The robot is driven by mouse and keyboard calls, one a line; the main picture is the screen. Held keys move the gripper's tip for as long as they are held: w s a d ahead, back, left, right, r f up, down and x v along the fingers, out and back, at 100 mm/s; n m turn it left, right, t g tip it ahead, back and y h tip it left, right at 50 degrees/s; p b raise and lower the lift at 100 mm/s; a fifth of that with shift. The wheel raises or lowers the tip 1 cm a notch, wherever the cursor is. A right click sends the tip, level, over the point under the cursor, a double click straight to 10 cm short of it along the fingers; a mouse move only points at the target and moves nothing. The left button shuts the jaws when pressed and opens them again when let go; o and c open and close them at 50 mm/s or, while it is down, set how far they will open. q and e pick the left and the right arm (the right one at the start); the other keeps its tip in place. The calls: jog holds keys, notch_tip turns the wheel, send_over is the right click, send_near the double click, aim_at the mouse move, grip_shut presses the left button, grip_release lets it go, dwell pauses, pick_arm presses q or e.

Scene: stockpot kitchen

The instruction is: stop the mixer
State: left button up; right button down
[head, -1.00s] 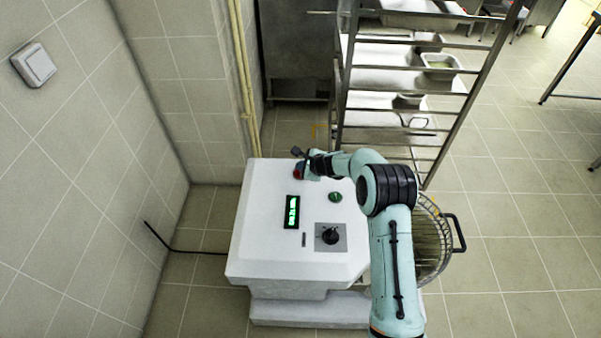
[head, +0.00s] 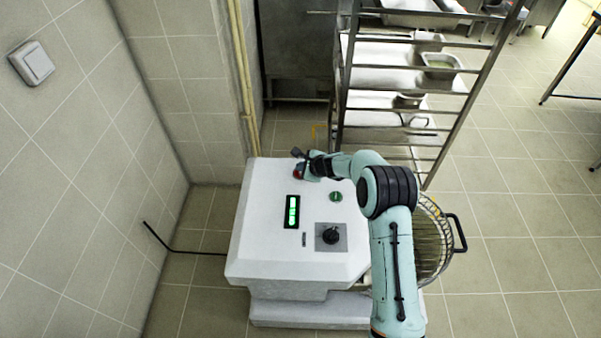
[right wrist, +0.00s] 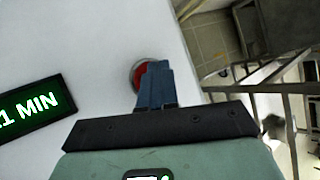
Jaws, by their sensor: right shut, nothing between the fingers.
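The mixer (head: 260,235) is a white machine with a sloped top panel, standing by the tiled wall. Its panel carries a lit green display (head: 292,212), a green button (head: 336,196) and a black knob (head: 330,236). A red button (head: 298,173) sits near the panel's far edge; it also shows in the right wrist view (right wrist: 139,74), partly hidden behind my fingers. My right gripper (head: 299,160) is shut and empty, its fingertips at the red button. Whether they touch or press it I cannot tell. My left gripper is not in view.
A metal rack (head: 400,80) with trays stands behind the mixer. A wire guard with a black handle (head: 458,232) is at the mixer's right side. A black cable (head: 180,250) runs to the left wall.

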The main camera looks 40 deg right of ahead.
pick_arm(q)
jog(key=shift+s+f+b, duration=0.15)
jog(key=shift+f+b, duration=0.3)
pick_arm(e)
jog(key=shift+f, duration=0.45)
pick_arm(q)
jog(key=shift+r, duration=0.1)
pick_arm(e)
jog(key=shift+r, duration=0.1)
pick_arm(q)
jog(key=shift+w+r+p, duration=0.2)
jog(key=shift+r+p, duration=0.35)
jog(key=shift+p, duration=0.1)
pick_arm(e)
jog(key=shift+r, duration=0.75)
jog(key=shift+r+p, duration=1.85)
jog(key=shift+r, duration=0.75)
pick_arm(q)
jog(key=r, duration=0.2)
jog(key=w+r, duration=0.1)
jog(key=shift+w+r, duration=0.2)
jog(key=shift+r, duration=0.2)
pick_arm(e)
jog(key=shift+f, duration=0.1)
